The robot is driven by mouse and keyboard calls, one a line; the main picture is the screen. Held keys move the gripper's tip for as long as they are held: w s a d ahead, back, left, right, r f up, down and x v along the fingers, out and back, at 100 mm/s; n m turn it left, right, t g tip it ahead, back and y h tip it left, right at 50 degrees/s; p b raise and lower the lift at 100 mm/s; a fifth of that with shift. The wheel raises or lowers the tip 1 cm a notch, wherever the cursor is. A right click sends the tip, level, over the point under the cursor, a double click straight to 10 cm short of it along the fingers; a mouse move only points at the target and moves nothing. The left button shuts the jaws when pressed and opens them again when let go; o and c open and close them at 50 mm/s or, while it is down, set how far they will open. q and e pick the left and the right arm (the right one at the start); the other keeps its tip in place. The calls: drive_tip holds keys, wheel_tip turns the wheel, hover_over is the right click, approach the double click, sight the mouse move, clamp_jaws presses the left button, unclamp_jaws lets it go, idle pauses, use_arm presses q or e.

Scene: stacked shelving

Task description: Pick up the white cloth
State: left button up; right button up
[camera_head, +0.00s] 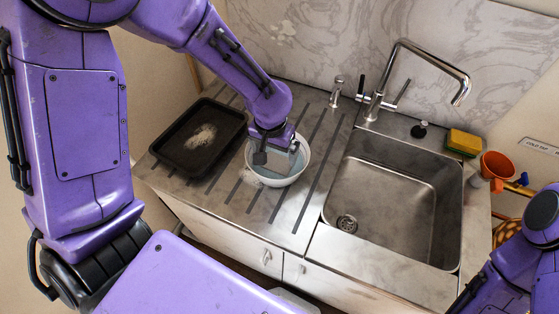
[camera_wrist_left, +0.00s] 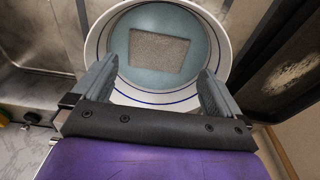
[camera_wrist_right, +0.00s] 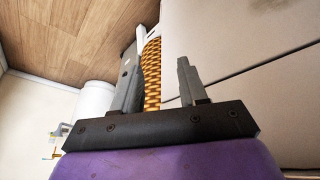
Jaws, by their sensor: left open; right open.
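A white bowl (camera_head: 303,174) stands on the steel drainboard left of the sink, with bluish water in it. In the left wrist view, a pale grey textured rectangle (camera_wrist_left: 158,50), which looks like the cloth, lies flat in the bowl (camera_wrist_left: 96,42). My left gripper (camera_head: 277,153) is open over the bowl. Its two fingers (camera_wrist_left: 158,78) straddle the bowl's near part, one on each side of the cloth, and hold nothing. In the head view the gripper hides much of the bowl's inside. My right gripper (camera_wrist_right: 157,65) is open and empty, away from the bowl.
A black baking tray (camera_head: 178,165) lies left of the bowl. The steel sink (camera_head: 395,200) is empty, with a faucet (camera_head: 405,65) behind it. A yellow-green sponge (camera_head: 463,142) and an orange cup (camera_head: 497,165) are at the right. Wicker (camera_wrist_right: 152,75) shows behind the right gripper.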

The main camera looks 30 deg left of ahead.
sight(278, 163)
use_arm(q)
drive_tip(key=shift+s+f, duration=0.1)
drive_tip(key=shift+f, duration=0.4)
drive_tip(key=f, duration=0.1)
drive_tip(key=w+f+p, duration=0.1)
drive_tip(key=f, duration=0.3)
drive_tip(key=shift+w+d+f, duration=0.1)
drive_tip(key=shift+w+f, duration=0.15)
drive_tip(key=shift+s+r, duration=0.1)
drive_tip(key=shift+s, duration=0.05)
drive_tip(key=shift+c, duration=0.7)
drive_tip(key=c, duration=0.6)
drive_tip(key=shift+c, duration=0.2)
